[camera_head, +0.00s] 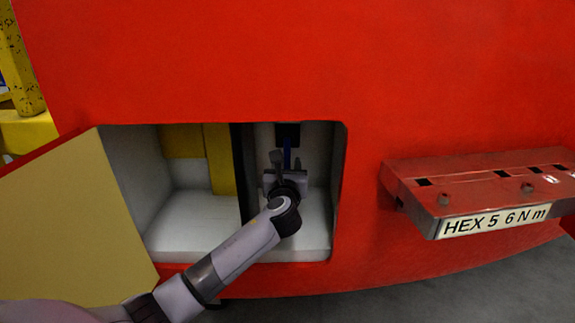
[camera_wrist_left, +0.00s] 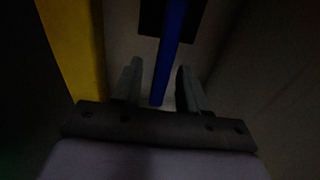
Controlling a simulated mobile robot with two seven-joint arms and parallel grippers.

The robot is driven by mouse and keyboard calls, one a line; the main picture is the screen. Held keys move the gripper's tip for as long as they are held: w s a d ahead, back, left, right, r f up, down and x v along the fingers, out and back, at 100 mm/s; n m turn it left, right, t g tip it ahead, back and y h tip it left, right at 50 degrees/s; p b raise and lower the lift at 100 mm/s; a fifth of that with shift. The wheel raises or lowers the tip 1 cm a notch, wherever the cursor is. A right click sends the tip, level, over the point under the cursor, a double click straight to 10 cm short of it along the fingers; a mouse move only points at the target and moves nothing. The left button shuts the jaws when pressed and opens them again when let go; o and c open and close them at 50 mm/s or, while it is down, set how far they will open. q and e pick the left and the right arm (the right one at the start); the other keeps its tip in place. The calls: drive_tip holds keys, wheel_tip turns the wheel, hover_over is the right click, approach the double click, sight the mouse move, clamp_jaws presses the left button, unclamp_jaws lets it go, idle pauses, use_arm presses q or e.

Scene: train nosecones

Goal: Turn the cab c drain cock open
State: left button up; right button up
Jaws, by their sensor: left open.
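The drain cock shows as a blue handle (camera_head: 287,152) hanging down from a dark mount (camera_head: 287,133) at the top of the right compartment in the red nosecone. My left gripper (camera_head: 284,172) reaches into that compartment and hides part of the handle. In the left wrist view the blue handle (camera_wrist_left: 168,55) comes down between the two open fingers of my left gripper (camera_wrist_left: 160,92). A gap shows on each side of the handle, and I see no finger touching it. My right gripper is not in view.
A dark divider (camera_head: 243,172) separates the right compartment from a left one with a yellow panel (camera_head: 219,160). An open hatch door (camera_head: 75,220) stands at left. A red shelf (camera_head: 478,180) labelled "HEX 5 6 N m" juts out at right.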

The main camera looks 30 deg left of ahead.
use_arm(q)
drive_tip(key=shift+x, duration=0.85)
drive_tip(key=shift+w+a, duration=0.15)
drive_tip(key=shift+w, duration=0.2)
clamp_jaws()
